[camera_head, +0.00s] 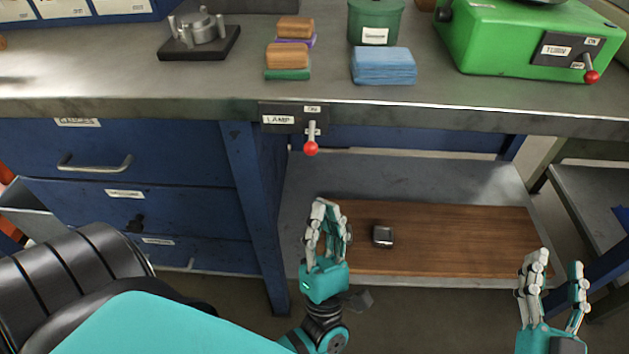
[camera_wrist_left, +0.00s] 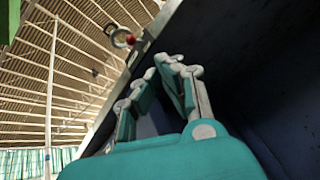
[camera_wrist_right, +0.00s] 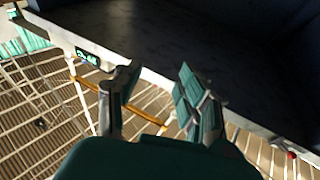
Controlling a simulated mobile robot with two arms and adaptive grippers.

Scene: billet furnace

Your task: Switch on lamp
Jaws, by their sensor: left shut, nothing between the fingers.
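The lamp switch is a dark panel (camera_head: 280,121) on the workbench's front edge, with a "LAMP" label and a small label at its top. Its metal lever with a red ball knob (camera_head: 311,149) points down. The red knob also shows in the left wrist view (camera_wrist_left: 130,39), beyond the fingertips. My left gripper (camera_head: 328,206) is shut and empty, pointing up, below the knob and apart from it. Its fingers fill the middle of the left wrist view (camera_wrist_left: 168,62). My right gripper (camera_head: 557,260) is open and empty at the lower right, away from the switch.
The workbench top (camera_head: 190,85) overhangs blue drawers (camera_head: 125,165) at the left. A lower shelf with a wooden board (camera_head: 450,235) holds a small metal block (camera_head: 383,237). A green machine (camera_head: 510,45) has another red-knobbed lever (camera_head: 591,76). Brushes and blue cloths (camera_head: 383,66) lie above.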

